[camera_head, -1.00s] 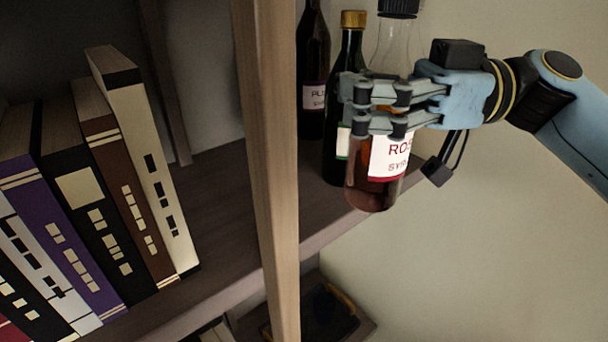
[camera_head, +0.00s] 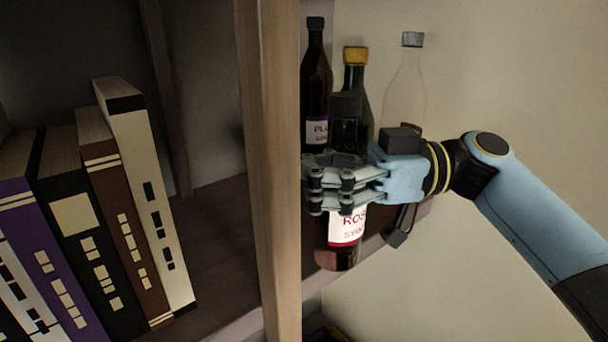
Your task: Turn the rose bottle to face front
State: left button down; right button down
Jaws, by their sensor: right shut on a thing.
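The rose bottle (camera_head: 343,257) has a dark cap and a white label with a red band, reading "ROS" and "SYR". The fingers hide the middle of the bottle. I cannot tell whether its base touches the shelf. My left gripper is not in view.
Behind stand a dark plum bottle (camera_head: 317,85), a gold-capped bottle (camera_head: 356,75) and a clear grey-capped bottle (camera_head: 405,85). A wooden upright (camera_head: 270,180) is close on the left. Several books (camera_head: 150,200) stand beyond it.

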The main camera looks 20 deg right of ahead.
jog(key=c, duration=1.4)
grip_release()
jog(key=shift+f, duration=0.1)
jog(key=shift+c, duration=0.2)
jog(key=o, duration=1.2)
jog(key=shift+c, duration=0.2)
jog(key=b+v, duration=0.2)
jog(key=v, duration=0.4)
jog(key=shift+d, duration=0.35)
jog(key=shift+s+d+b, duration=0.15)
jog(key=shift+d+b, duration=0.2)
jog(key=shift+d, duration=0.05)
